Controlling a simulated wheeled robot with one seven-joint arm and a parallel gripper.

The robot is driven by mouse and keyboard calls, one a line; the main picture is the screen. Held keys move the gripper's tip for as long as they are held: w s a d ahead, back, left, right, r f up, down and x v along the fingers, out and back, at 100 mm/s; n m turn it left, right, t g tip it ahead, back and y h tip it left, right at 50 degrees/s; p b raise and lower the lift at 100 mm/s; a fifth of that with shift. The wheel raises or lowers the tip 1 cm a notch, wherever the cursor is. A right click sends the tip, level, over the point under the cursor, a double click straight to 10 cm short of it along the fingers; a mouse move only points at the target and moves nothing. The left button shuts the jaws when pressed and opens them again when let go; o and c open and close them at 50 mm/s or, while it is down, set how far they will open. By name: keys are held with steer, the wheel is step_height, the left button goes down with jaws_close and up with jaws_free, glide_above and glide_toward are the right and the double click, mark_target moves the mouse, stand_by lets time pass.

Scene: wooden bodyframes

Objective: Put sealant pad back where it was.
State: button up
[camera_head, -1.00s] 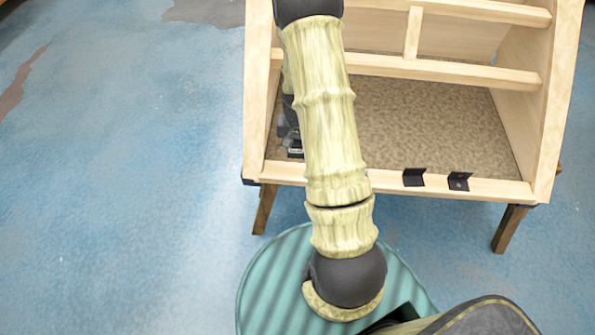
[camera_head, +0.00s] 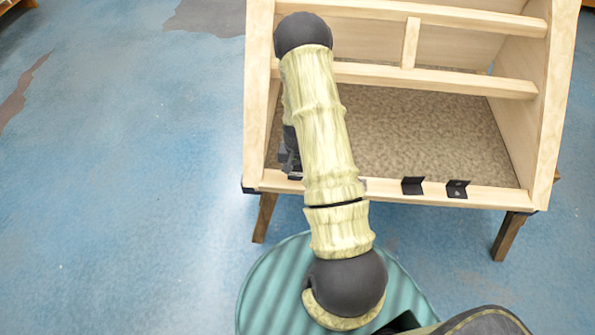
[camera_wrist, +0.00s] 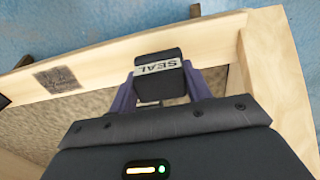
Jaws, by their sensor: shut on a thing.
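The sealant pad (camera_wrist: 158,74) is a small black block with a pale band reading "SEAL". In the wrist view it sits between the two fingers of my gripper (camera_wrist: 160,88), which is shut on it. It is held close to the corner of the wooden frame's front rail (camera_wrist: 120,57); I cannot tell whether it touches the wood. In the head view my gripper (camera_head: 289,152) is partly hidden behind my arm, near the frame's front left corner, and the pad is not clearly visible there. A dark square patch (camera_wrist: 57,80) marks the rail in the wrist view.
The wooden bodyframe (camera_head: 430,190) stands on brown legs with a speckled floor panel (camera_head: 430,135) inside. Two black brackets (camera_head: 413,186) (camera_head: 457,189) sit on the front rail, right of my arm. Crossbars (camera_head: 430,79) span the frame behind. The blue floor (camera_head: 120,200) at left is clear.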

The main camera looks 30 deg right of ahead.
steer(key=shift+d+f, duration=0.1)
steer(key=shift+f, duration=1.1)
steer(key=shift+f, duration=0.2)
steer(key=o, duration=1)
steer(key=shift+w, duration=0.1)
steer(key=shift+c, duration=0.2)
steer(key=shift+r, duration=0.1)
step_height(320, 180, up, 12)
steer(key=shift+r+b, duration=0.15)
steer(key=shift+b, duration=0.6)
